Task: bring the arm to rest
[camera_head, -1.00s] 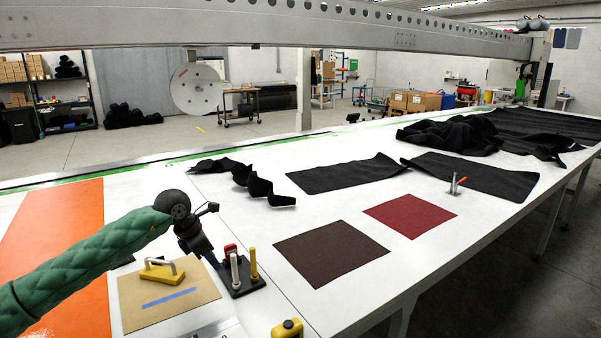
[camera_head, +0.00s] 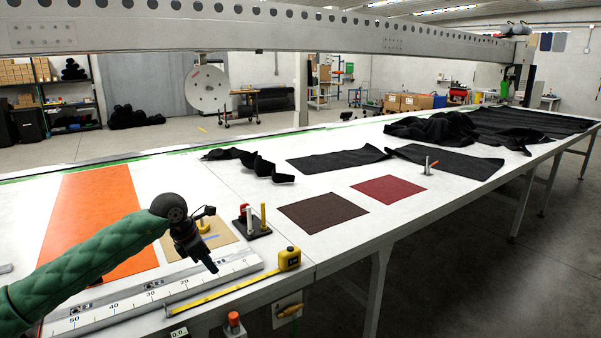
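My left arm, in a green quilted sleeve, comes in from the lower left of the head view. My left gripper (camera_head: 212,266) hangs at its end, pointing down and to the right, above the white table near the ruler. The fingers are small and dark, and I cannot tell whether they are open or shut. I see nothing clearly held in them. The tan board (camera_head: 228,235) with a yellow-handled tool (camera_head: 204,227) is partly hidden behind the gripper. My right arm and gripper are not in view.
A long ruler (camera_head: 110,311), a yellow tape measure (camera_head: 289,259) and a black stand with pens (camera_head: 251,227) are near the gripper. An orange sheet (camera_head: 95,215), brown (camera_head: 322,213) and red (camera_head: 388,189) squares and dark cloth lie on the table (camera_head: 430,205). A gantry beam (camera_head: 270,30) spans above.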

